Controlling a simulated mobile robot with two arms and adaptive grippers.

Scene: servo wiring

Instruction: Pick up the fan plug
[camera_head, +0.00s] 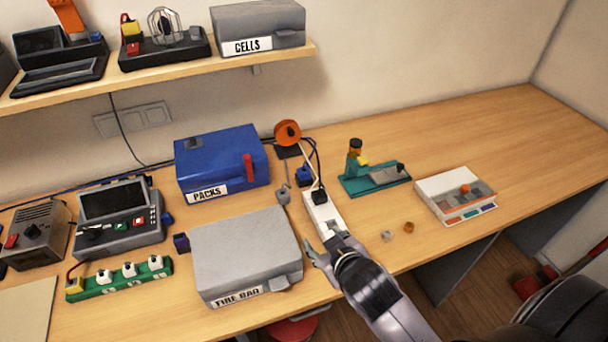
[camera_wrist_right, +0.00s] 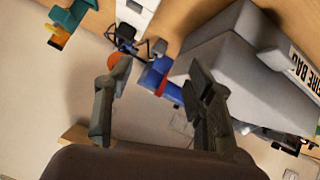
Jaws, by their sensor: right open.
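A white power strip (camera_head: 323,214) lies near the middle of the table, with a black plug (camera_head: 320,197) seated in it. An orange round fan (camera_head: 287,132) stands behind it, with cables running from that area toward the strip. I cannot tell for certain that the black plug is the fan's. My right gripper (camera_head: 323,247) is open and empty at the near end of the strip. In the right wrist view, its open fingers (camera_wrist_right: 155,95) show, with the strip (camera_wrist_right: 136,14), the black plug (camera_wrist_right: 126,32) and the fan (camera_wrist_right: 120,68) beyond them. My left gripper is not in view.
A grey box labelled FIRE BAG (camera_head: 245,252) stands just left of my right gripper. A blue PACKS box (camera_head: 222,165) is behind it. A teal stand with a figure (camera_head: 375,178) and a white tray (camera_head: 455,195) are to the right. The far right table is clear.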

